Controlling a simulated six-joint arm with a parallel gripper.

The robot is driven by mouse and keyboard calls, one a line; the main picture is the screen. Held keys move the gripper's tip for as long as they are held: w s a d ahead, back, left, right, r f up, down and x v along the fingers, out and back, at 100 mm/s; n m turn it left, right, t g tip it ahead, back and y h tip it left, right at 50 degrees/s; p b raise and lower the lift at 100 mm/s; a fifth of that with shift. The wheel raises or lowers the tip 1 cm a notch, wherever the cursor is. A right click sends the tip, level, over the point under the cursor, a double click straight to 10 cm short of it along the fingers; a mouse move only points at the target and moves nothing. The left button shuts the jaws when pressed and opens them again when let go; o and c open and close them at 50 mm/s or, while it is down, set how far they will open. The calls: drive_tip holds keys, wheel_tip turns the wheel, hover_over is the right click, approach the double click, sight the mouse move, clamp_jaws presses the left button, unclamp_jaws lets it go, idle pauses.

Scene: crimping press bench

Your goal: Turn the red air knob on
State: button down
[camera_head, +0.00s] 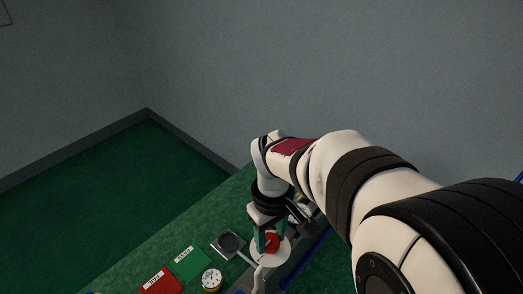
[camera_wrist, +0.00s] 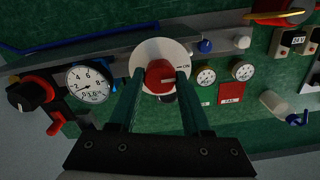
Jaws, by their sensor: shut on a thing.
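The red air knob (camera_wrist: 159,76) sits at the centre of a round white plate (camera_wrist: 148,50) in the wrist view. An "ON" label (camera_wrist: 184,66) shows on the plate to the right of the knob. My gripper (camera_wrist: 159,84) reaches over the plate, with its two green fingers on either side of the knob, shut on it. In the head view the red knob (camera_head: 271,243) shows between the fingers of my gripper (camera_head: 269,242), above the white plate (camera_head: 275,257). The fingers and arm hide part of the knob and plate.
A large pressure gauge (camera_wrist: 89,83) and a black knob (camera_wrist: 27,92) lie to the left in the wrist view. Two small gauges (camera_wrist: 206,75), a red FAIL tile (camera_wrist: 232,92) and a white cylinder (camera_wrist: 273,103) are to the right. A green tile (camera_head: 191,263) lies left in the head view.

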sight(271, 241)
drive_tip(key=shift+c, duration=1.8)
unclamp_jaws()
wheel_tip(271, 241, up, 16)
drive_tip(key=shift+s+f, duration=0.1)
